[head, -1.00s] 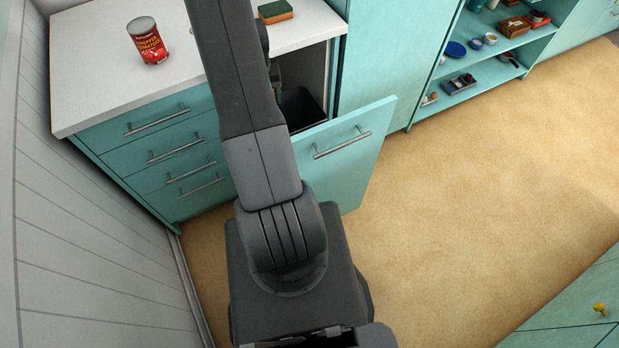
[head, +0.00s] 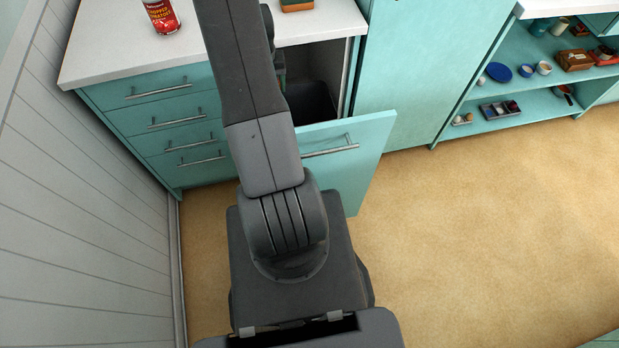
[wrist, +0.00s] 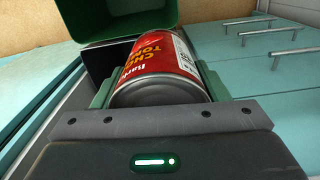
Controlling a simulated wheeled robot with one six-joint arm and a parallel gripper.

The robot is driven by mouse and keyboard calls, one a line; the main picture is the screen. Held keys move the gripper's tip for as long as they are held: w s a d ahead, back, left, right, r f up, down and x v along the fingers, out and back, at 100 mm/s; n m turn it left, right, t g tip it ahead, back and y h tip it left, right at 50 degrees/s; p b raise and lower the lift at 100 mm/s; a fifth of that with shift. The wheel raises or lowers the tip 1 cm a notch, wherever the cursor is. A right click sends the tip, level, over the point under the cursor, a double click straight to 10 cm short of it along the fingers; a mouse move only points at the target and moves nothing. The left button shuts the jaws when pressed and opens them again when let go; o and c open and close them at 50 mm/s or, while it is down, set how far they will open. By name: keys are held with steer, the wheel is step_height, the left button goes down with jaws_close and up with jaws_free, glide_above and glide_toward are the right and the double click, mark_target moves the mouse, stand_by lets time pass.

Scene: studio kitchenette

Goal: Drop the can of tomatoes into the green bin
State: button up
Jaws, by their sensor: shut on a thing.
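In the wrist view my gripper (wrist: 155,92) is shut on a red can of tomatoes (wrist: 165,60), with its green fingers on either side of the can. The can's metal end faces the camera. The green bin (wrist: 125,22) shows at the top of the wrist view, beyond the can, which covers part of it. In the head view my arm hides the gripper and the held can. Another red can of chopped tomatoes (head: 161,17) stands upright on the white counter at the upper left.
A pull-out cabinet front (head: 350,155) stands open, with a dark bin (head: 312,100) behind it. A sponge (head: 297,5) lies on the white counter (head: 105,50). Open shelves (head: 530,105) with small items stand at the right. The floor (head: 480,230) is clear there.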

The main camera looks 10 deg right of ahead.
steer(key=shift+s+d+f+b, duration=0.2)
steer(key=shift+d+f+b, duration=0.2)
steer(key=shift+f+b, duration=0.25)
steer(key=shift+s+d+f+b, duration=0.2)
steer(key=shift+d+f+b, duration=0.15)
steer(key=shift+f+b, duration=0.25)
steer(key=s+d+f+m+b, duration=0.1)
steer(key=s+d+f+b, duration=0.2)
steer(key=f+b, duration=0.4)
steer(key=s+d+f+m+b, duration=0.2)
steer(key=d+f+b, duration=0.2)
steer(key=f+b, duration=0.4)
steer(key=s+d+f+m+b, duration=0.1)
steer(key=s+d+f+b, duration=0.2)
steer(key=f+b, duration=0.4)
steer(key=b, duration=0.3)
steer(key=shift+s+d+f+m+b, duration=0.15)
steer(key=shift+s+f+m+b, duration=0.2)
steer(key=shift+f+m, duration=0.05)
steer(key=o, duration=1.4)
steer(key=shift+r, duration=0.1)
step_height(320, 180, up, 14)
steer(key=p, duration=0.4)
steer(key=shift+f, duration=0.2)
